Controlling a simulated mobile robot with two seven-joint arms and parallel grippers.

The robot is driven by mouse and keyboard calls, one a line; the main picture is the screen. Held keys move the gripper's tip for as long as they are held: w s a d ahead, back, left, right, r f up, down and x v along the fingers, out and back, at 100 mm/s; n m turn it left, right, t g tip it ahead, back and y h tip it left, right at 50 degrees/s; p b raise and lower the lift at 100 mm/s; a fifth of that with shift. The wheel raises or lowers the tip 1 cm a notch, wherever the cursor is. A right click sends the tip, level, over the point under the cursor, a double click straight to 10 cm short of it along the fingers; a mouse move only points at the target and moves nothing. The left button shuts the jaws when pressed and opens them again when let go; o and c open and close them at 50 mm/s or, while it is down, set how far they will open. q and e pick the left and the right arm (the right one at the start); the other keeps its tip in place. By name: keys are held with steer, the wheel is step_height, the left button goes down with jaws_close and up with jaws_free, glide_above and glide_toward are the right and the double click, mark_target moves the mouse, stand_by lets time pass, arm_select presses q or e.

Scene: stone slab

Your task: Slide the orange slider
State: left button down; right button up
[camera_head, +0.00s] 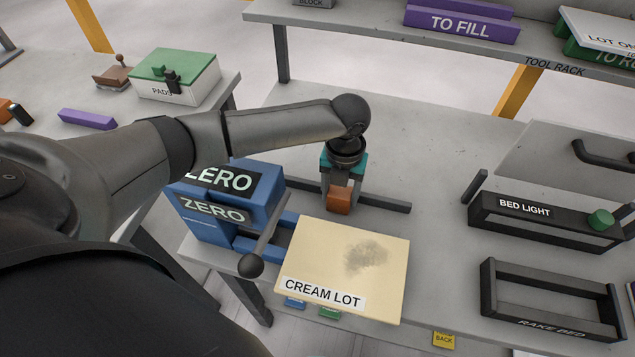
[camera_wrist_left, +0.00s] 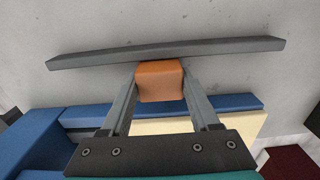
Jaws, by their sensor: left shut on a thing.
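The orange slider (camera_head: 340,200) is a small block beside a dark grey rail (camera_head: 385,201) on the grey table, behind the cream slab. It also shows in the left wrist view (camera_wrist_left: 160,81), between the fingers and against the near side of the rail (camera_wrist_left: 225,47). My left gripper (camera_head: 342,187) points down at it and is shut on it, with one finger on each side (camera_wrist_left: 160,92). The slider's underside is hidden. My right gripper is not in either view.
A blue press (camera_head: 240,199) marked ZERO, with a ball-ended lever (camera_head: 250,265), stands left of the slider. The cream slab (camera_head: 330,245) marked CREAM LOT lies in front. A BED LIGHT unit (camera_head: 535,214) and RAKE BED frame (camera_head: 545,303) stand right. The table behind the rail is clear.

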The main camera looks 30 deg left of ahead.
mark_target(350, 194)
arm_select(q)
steer(key=shift+w+d, duration=0.3)
steer(key=shift+d, duration=0.65)
steer(key=shift+c, duration=0.6)
jaws_free()
step_height(350, 194, up, 15)
steer(key=p, duration=0.2)
steer(key=shift+r, duration=0.15)
steer(key=shift+s, duration=0.1)
